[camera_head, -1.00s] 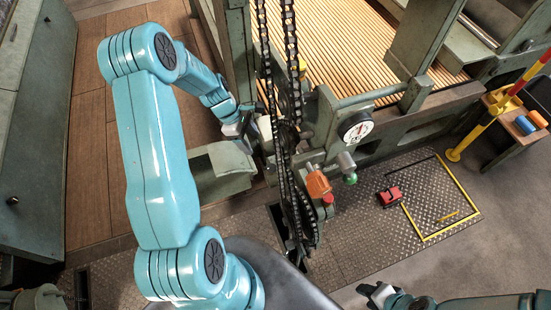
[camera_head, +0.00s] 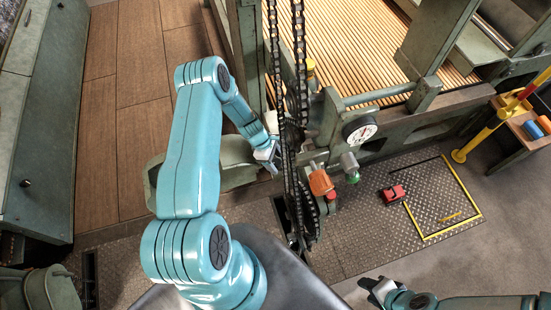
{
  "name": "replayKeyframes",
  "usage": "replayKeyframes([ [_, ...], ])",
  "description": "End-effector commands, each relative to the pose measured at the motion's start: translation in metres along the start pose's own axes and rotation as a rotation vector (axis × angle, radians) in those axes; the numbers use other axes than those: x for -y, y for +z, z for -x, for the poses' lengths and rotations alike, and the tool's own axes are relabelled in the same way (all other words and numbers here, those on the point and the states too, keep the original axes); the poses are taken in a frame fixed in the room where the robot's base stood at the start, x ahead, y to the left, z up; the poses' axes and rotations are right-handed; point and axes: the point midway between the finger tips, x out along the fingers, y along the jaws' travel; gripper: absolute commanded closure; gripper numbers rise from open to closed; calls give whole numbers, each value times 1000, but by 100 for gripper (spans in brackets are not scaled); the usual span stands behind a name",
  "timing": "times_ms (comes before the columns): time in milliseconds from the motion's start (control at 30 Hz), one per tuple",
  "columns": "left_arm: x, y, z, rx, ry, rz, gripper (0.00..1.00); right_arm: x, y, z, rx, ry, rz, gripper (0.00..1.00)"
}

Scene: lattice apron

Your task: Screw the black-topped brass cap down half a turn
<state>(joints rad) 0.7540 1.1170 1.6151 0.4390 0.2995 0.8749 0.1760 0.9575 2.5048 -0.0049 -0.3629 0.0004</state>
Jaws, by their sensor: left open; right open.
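A small brass-yellow part (camera_head: 311,72) shows just right of the hanging chains, on the green machine frame. I cannot tell whether it is the cap or whether its top is black. My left gripper (camera_head: 272,163) is open, left of the chains and below the brass-yellow part, apart from it. Its fingers are small and partly against the dark chain. My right gripper (camera_head: 372,289) is open and empty over the floor at the bottom right.
Black chains (camera_head: 299,60) hang close beside my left gripper. A dial gauge (camera_head: 360,129), an orange knob (camera_head: 320,182) and a green-tipped fitting (camera_head: 350,168) stick out of the machine. A red pedal (camera_head: 394,193) lies on the tread plate (camera_head: 365,230).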

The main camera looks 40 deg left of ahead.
Motion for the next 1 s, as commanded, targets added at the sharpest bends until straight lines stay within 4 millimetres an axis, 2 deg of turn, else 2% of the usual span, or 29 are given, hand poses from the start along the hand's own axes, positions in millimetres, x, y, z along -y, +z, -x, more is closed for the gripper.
replayKeyframes([
  [300, -1, 1, -5, 0, 1, 0, 35, 0, 0, 0, 0, 0, 0, 57],
  [333, -1, 0, -5, 0, 1, 0, 38, 0, 0, 0, 0, 0, 0, 57],
  [500, -1, 1, -5, 0, 0, 0, 91, 0, 0, 1, 0, 0, 0, 57],
  [767, -1, 0, -6, 0, -5, -12, 91, -1, 0, -2, 0, 0, 0, 57],
  [1000, -2, -1, -9, 0, -43, -106, 91, -6, 0, -18, 0, 0, 0, 57],
])
